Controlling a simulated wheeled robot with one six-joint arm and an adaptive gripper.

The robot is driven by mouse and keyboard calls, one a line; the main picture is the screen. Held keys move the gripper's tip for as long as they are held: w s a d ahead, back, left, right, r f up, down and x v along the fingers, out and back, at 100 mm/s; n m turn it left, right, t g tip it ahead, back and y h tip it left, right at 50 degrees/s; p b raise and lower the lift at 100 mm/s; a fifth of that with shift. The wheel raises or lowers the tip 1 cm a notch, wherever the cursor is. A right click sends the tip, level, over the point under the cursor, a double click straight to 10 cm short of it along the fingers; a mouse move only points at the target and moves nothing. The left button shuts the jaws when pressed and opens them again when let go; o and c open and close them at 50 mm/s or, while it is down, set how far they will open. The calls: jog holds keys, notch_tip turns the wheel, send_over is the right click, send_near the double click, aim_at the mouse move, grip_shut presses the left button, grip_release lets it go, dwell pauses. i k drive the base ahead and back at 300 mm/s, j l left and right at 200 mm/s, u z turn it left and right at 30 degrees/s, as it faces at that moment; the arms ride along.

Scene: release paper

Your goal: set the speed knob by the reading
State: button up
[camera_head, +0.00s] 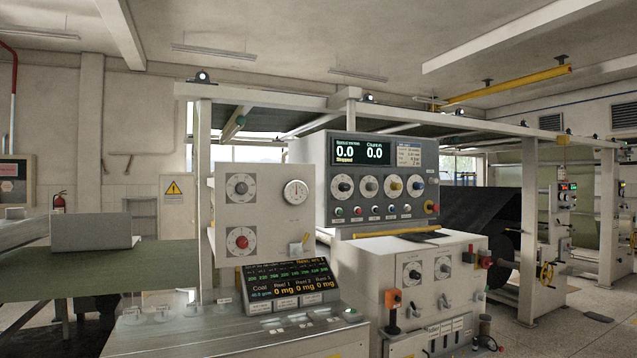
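A dark grey control panel (428,160) stands in the middle. Its display (361,151) reads 0.0 twice, with "Stopped" under the left figure. A sloping lower display (287,284) shows green figures and several "0 mg" readings. My gripper is not in view.
A pale panel at left has a dark knob (240,186), a red knob (240,242) and a round gauge (296,192). A white cabinet (370,255) with more knobs and an orange-topped control (394,298) stands at front right. Open floor (535,340) shows at lower right.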

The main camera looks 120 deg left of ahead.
aim_at(344, 187)
jog(key=u, duration=2.9)
